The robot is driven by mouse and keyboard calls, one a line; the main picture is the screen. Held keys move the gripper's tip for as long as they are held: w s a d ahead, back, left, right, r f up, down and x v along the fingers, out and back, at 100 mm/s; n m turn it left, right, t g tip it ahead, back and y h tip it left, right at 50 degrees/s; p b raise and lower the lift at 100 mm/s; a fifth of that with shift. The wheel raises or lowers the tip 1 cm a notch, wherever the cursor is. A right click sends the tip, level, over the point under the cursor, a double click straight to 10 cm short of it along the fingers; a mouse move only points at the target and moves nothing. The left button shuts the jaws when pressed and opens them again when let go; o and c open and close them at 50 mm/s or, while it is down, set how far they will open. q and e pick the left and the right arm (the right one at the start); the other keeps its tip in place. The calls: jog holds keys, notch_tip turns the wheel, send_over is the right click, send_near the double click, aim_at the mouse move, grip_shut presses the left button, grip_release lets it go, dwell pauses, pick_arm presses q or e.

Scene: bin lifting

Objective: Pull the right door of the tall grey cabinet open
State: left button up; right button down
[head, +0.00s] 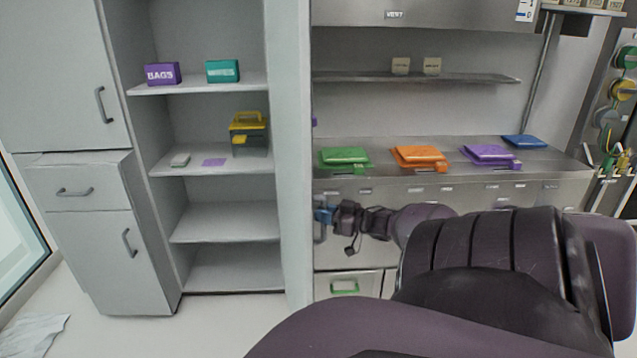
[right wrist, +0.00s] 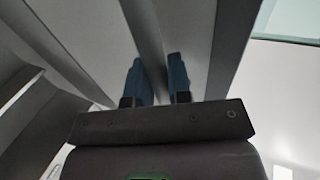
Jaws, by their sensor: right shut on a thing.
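The tall grey cabinet (head: 122,80) stands at the left in the head view, with its shelves exposed. Its right door (head: 290,150) stands swung out, seen nearly edge-on to the right of the shelves. My right gripper (head: 322,215) is at the door's right side, shut on the door handle (head: 319,233). In the right wrist view, the blue fingertips (right wrist: 157,80) of my right gripper sit on both sides of the grey handle bar (right wrist: 146,35). My right arm hides part of the bench. My left gripper is not in view.
The shelves hold a purple box (head: 163,73), a teal box (head: 222,71) and a yellow-lidded bin (head: 248,133). A steel bench (head: 390,187) with green, orange, purple and blue items stands behind my right arm. Floor (head: 215,322) is clear before the cabinet.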

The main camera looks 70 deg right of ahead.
jog(key=shift+w+d+r, duration=0.15)
jog(key=shift+r, duration=0.1)
jog(key=c, duration=1.4)
grip_release()
jog(key=o, duration=0.3)
jog(key=shift+w+f, duration=0.1)
jog(key=shift+f, duration=0.15)
jog(key=shift+s, duration=0.2)
jog(key=shift+s, duration=0.15)
jog(key=s, duration=1)
jog(key=shift+s+d, duration=0.15)
jog(key=shift+d, duration=0.1)
